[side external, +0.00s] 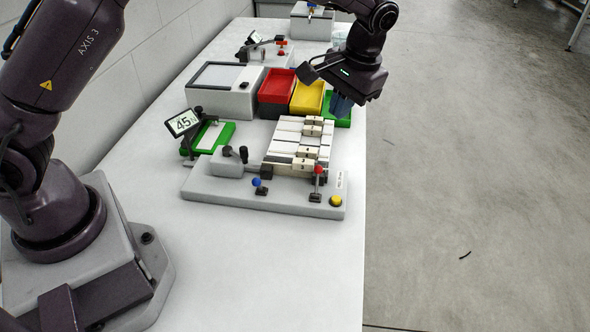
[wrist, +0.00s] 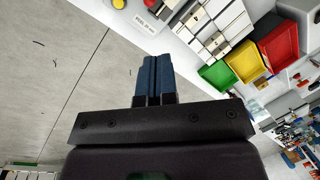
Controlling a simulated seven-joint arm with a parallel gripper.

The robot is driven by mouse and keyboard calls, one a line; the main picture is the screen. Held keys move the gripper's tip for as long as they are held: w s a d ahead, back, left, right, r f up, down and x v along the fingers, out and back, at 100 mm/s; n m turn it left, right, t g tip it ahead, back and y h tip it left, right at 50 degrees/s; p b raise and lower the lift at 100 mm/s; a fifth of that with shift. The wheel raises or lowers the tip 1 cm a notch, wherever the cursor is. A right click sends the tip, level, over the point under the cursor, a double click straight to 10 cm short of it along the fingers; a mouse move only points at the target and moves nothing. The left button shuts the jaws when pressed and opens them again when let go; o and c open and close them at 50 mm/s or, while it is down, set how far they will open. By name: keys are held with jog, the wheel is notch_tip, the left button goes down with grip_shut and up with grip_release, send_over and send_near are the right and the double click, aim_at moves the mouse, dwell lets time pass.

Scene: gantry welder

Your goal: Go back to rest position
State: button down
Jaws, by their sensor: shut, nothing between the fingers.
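My gripper (side external: 341,104) is at the right edge of the table in the side external view, in front of the green bin and above the table's height. In the wrist view my gripper (wrist: 153,62) shows two blue fingers pressed together with nothing between them. Below the fingers in that view is grey floor and the table's edge. The gripper hides part of the green bin in the side view.
A white welder fixture (side external: 222,190) with levers and slats stands mid-table. Red (side external: 277,87), yellow (side external: 308,96) and green (side external: 336,121) bins stand behind it. A white box (side external: 224,98) and a display reading 45 (side external: 183,122) are left. The table's front is clear.

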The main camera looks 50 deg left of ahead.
jog(key=s+a+r+t, duration=0.2)
jog(key=s+r, duration=0.2)
jog(key=s, duration=0.5)
jog(key=s+a+r+m+t+h, duration=0.1)
jog(key=s+a+r+t, duration=0.1)
jog(key=s+r, duration=0.3)
jog(key=s+a+r+t+h, duration=0.1)
jog(key=s+r, duration=0.4)
jog(key=s, duration=0.8)
jog(key=shift+s+a+r+m+t, duration=0.2)
jog(key=shift+a+m+t, duration=0.25)
jog(key=shift+t, duration=0.45)
